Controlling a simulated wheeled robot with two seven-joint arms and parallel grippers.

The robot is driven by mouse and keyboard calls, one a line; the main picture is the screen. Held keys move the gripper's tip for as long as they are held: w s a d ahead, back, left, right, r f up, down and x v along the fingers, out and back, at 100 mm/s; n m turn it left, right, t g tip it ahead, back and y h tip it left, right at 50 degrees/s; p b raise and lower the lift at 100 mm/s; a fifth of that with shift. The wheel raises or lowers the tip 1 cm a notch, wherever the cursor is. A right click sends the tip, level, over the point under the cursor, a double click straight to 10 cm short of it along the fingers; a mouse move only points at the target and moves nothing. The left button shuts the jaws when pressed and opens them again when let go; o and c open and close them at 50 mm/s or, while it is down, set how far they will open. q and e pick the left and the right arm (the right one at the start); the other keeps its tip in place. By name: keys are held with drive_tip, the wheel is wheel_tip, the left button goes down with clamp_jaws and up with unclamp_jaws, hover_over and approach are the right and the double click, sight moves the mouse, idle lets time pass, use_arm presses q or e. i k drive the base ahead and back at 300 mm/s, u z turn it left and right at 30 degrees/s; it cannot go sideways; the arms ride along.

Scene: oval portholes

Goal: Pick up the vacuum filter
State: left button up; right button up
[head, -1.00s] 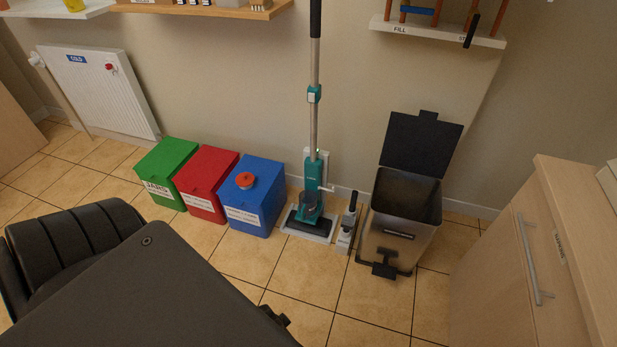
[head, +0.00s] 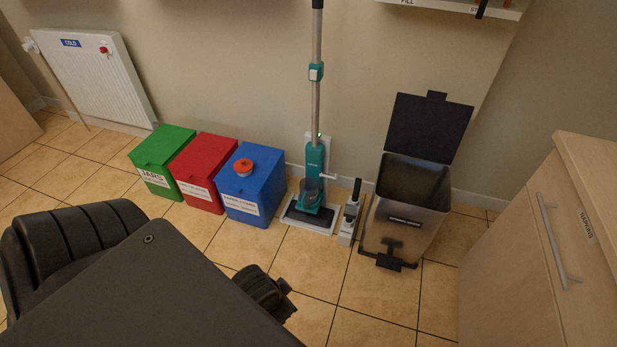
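A teal upright vacuum (head: 315,174) stands on a white dock against the wall, with a long grey pole and a cloudy cup low on its body. A small round orange-red piece with a pale lower rim (head: 243,167) sits on top of the blue bin (head: 255,190). I cannot tell whether it is the vacuum filter or a knob of the bin. No other piece is clearly a filter. Neither gripper shows; only dark parts of my own body fill the lower left.
Green (head: 165,155) and red (head: 203,168) bins stand left of the blue one. A small stand with upright handles (head: 349,217) and an open metal pedal bin (head: 405,222) are to the right. A wooden cabinet (head: 530,245) fills the right edge. Tiled floor in front is clear.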

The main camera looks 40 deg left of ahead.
sight(244, 167)
drive_tip(key=u, duration=1.75)
